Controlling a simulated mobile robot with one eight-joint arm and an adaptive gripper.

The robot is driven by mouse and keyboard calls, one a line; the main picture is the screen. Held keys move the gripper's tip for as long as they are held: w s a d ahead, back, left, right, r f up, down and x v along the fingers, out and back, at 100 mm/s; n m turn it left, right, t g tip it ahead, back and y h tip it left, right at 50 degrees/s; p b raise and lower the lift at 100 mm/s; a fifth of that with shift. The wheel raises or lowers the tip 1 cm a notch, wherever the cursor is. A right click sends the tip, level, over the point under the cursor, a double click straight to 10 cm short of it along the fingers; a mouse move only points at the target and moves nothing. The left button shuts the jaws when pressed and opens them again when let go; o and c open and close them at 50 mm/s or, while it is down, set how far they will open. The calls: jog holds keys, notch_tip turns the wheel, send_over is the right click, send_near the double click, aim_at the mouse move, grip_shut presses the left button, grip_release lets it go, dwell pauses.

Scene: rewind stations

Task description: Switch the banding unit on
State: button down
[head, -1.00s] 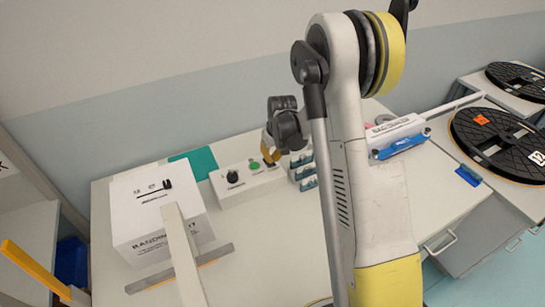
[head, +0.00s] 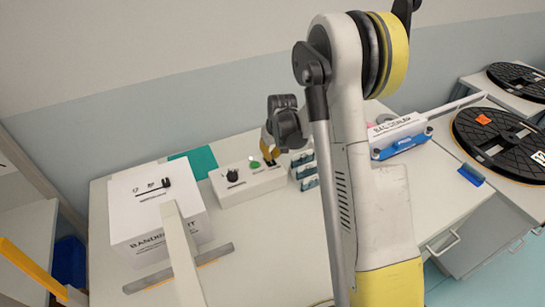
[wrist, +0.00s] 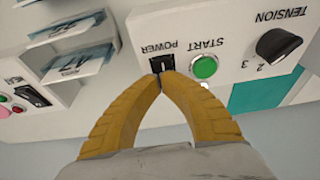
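The banding unit (head: 158,215) is a white box with a dark slider on its top, at the left of the bench in the head view. Its white control panel (head: 245,186) stands to the right of it. In the wrist view the panel carries a black POWER rocker switch (wrist: 161,68), a green START button (wrist: 204,67) and a black TENSION knob (wrist: 279,44). My gripper (wrist: 161,75) has its yellow fingertips together at the lower edge of the POWER switch, covering part of it. I cannot tell whether they touch it.
Small labelled holders (head: 304,170) stand just right of the panel. A teal mat (head: 195,160) lies behind it. A white sealer with a blue bar (head: 402,143) and a black reel (head: 505,143) are farther right. Bare bench lies in front of the panel.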

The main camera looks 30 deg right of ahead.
jog(key=shift+r+p, duration=0.35)
jog(key=shift+r, duration=0.1)
jog(key=v, duration=0.1)
jog(key=p+v, duration=0.2)
jog(key=shift+w+a+r, duration=0.1)
jog(key=shift+w+r, duration=0.1)
jog(key=shift+r, duration=0.05)
jog(key=s+p+v, duration=0.1)
jog(key=s+v, duration=0.1)
jog(key=v, duration=0.7)
jog(key=shift+p, duration=0.4)
jog(key=shift+s, duration=0.15)
